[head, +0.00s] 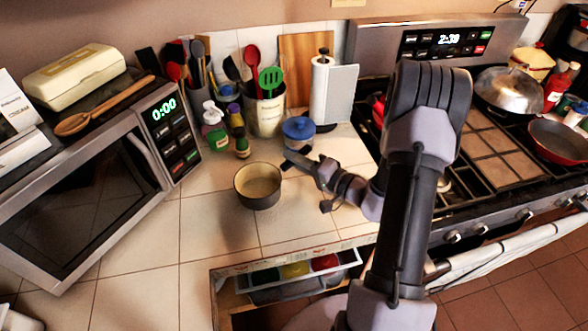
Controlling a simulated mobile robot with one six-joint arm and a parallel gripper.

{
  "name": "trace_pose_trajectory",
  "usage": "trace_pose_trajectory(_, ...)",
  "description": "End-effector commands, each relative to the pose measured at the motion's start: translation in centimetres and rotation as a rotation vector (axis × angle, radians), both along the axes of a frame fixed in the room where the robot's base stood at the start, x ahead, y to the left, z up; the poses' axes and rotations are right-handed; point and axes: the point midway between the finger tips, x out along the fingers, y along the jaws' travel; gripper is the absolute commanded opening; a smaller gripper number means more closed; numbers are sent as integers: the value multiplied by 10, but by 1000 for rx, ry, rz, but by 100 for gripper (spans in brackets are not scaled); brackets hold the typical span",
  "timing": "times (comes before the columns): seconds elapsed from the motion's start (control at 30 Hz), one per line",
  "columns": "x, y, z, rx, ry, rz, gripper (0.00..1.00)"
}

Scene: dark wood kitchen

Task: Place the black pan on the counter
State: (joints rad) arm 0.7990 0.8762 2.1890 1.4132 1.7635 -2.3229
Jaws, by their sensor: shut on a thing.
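The black pan (258,194) is small, round and deep, with a dark outside and a pale inside. It is upright over the tiled counter (200,225) in the middle of the head view. A shadow falls on the tiles below it; I cannot tell for sure whether its base touches them. My gripper (304,169) reaches in from the right, close to the pan's right side, and is shut on the pan. The exact grip at the handle is small and partly hidden by the gripper.
A blue-lidded pot (299,133), a paper towel roll (335,92) and soap bottle (214,127) stand behind. A microwave (90,190) is at left, a stove (490,150) at right. An open drawer (290,270) juts out in front. Counter left of the pan is clear.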

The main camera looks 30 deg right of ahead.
Motion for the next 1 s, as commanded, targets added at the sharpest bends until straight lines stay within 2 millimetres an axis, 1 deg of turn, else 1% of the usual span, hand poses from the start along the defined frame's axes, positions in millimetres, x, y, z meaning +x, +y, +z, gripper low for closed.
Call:
trace_pose_trajectory(0.07, 5, -2, -4, 1, 0, -1, 0)
trace_pose_trajectory(0.13, 5, -2, -15, 3, 1, -1, 0)
trace_pose_trajectory(0.2, 5, -2, -30, 3, 1, -1, 0)
trace_pose_trajectory(0.27, 5, -2, -38, 3, 1, -1, 0)
trace_pose_trajectory(0.47, 5, -2, -35, 1, 0, -1, 0)
trace_pose_trajectory(0.6, 4, -2, -39, 1, 0, -1, 0)
trace_pose_trajectory(0.63, 4, -1, -39, 0, 1, 0, 16)
trace_pose_trajectory(0.73, 4, -2, -38, 0, 1, 0, 36)
trace_pose_trajectory(1.0, 4, -1, -38, 0, 1, 0, 36)
